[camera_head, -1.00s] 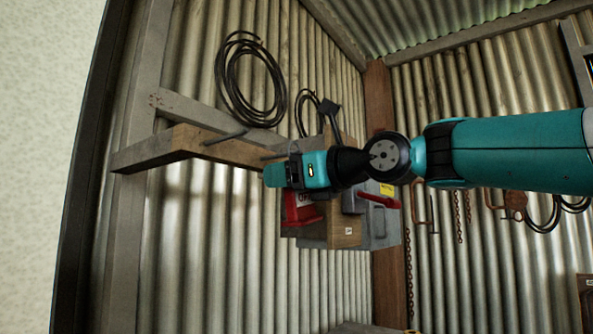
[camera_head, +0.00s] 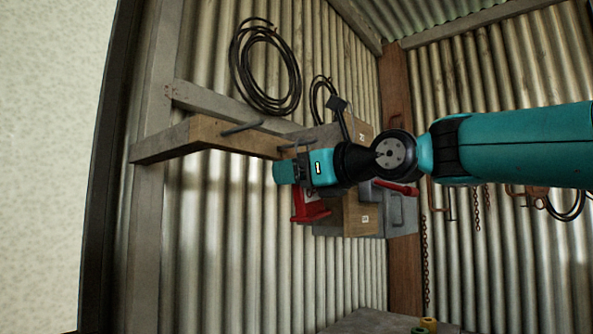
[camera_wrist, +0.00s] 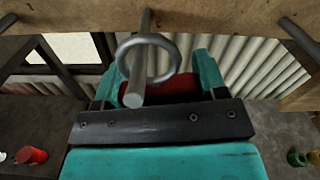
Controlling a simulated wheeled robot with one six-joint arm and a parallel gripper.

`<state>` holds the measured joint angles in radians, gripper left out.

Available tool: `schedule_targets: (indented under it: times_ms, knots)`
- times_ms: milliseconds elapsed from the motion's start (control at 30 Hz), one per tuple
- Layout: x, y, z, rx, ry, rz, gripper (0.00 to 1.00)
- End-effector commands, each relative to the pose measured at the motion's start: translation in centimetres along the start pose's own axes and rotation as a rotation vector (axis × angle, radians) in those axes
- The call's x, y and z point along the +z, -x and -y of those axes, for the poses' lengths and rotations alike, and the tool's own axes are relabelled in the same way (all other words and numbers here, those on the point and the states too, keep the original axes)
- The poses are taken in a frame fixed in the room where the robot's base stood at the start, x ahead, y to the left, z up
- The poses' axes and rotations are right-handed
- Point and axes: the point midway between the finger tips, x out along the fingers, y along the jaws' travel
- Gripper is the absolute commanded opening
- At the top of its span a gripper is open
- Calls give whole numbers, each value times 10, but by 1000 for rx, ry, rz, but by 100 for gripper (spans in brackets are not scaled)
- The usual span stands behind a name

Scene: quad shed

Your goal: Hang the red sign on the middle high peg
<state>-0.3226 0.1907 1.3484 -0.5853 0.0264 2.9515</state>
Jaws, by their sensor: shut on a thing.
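My gripper (camera_head: 284,172) is shut on the red sign (camera_head: 308,207), which hangs below it and is partly hidden by it in the head view. In the wrist view, a dark red part of the sign (camera_wrist: 174,88) shows between the teal fingers of my gripper (camera_wrist: 160,84). A grey metal ring (camera_wrist: 177,62) stands above the fingers. The middle peg (camera_wrist: 146,20) juts from the wooden rail toward the camera, and the ring appears to be around it, with the peg's tip in front.
The wooden rail (camera_head: 165,143) bears another peg (camera_head: 242,128) at left; a further peg (camera_wrist: 297,32) shows at right in the wrist view. Black cable coils (camera_head: 262,108) hang behind. A grey case (camera_head: 400,215) and wooden box (camera_head: 355,215) are beyond my gripper. Below is free room.

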Motion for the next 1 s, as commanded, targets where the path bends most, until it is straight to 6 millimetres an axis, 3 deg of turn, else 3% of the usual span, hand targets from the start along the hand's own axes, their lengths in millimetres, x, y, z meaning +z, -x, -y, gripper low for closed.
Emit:
schedule_targets:
  times_ms: [67, 100, 233, 533, 667, 1000]
  knots:
    - [0, 0, 0, 0, 0, 1, 41]
    - [0, 0, 0, 0, 0, 1, 68]
    - [0, 0, 0, 0, 0, 1, 95]
    - [0, 2, 0, 0, 0, 0, 95]
    - [-2, 14, 1, -3, 1, 1, 95]
    - [-2, 94, 1, -8, 3, 0, 95]
